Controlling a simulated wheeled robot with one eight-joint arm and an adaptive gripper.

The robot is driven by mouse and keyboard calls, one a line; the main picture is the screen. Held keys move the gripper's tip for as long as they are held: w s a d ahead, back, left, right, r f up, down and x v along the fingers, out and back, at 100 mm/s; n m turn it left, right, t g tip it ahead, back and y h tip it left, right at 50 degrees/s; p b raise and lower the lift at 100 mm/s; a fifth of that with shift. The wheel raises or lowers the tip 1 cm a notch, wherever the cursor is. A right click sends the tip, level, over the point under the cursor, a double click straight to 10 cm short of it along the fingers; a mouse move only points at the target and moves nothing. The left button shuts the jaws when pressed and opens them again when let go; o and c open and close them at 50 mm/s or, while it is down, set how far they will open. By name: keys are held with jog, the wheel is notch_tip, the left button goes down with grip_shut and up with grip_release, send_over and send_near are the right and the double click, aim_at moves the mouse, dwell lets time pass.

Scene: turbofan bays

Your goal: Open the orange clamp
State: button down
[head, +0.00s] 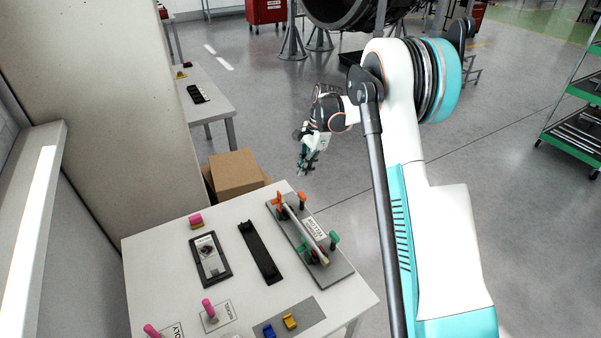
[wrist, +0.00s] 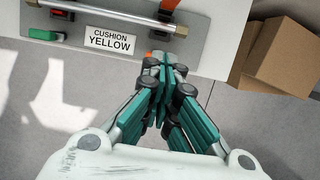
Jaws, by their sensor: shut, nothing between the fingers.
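The orange clamp (head: 279,199) is at the far end of a grey plate (head: 327,273) on the white table. A second orange part (head: 303,195) stands beside it, and I cannot tell whether the clamp is open or shut. A silver tube lies along the plate, with a "CUSHION YELLOW" label (wrist: 110,41) beside it in the wrist view. My gripper (head: 302,172) is beyond the far edge of the table, apart from the clamp. In the wrist view my gripper (wrist: 166,64) has its fingers together and empty. A bit of orange (wrist: 149,54) shows by the fingertips, mostly hidden.
Green clamps (head: 334,239) sit at the near end of the plate. A black tray (head: 260,252) and a dark frame (head: 210,260) lie to its left. Cardboard boxes (head: 235,173) stand behind the table. Open floor lies to the right.

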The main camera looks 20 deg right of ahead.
jog(key=b, duration=0.1)
send_near(290, 208)
notch_tip(290, 208, down, 2)
jog(key=d, duration=0.1)
jog(key=a, duration=0.3)
jog(key=shift+a+r, duration=0.15)
jog(key=shift+a, duration=0.25)
jog(key=shift+s+a+r+h+b, duration=0.1)
jog(key=shift+a+r+h+b, duration=0.1)
jog(key=shift+a+h, duration=0.2)
jog(key=shift+s+a+r+h+b, duration=0.1)
jog(key=shift+a+h+b, duration=0.05)
jog(key=shift+a+h, duration=0.25)
jog(key=shift+a, duration=0.2)
jog(key=shift+r, duration=0.15)
jog(key=shift+d, duration=0.1)
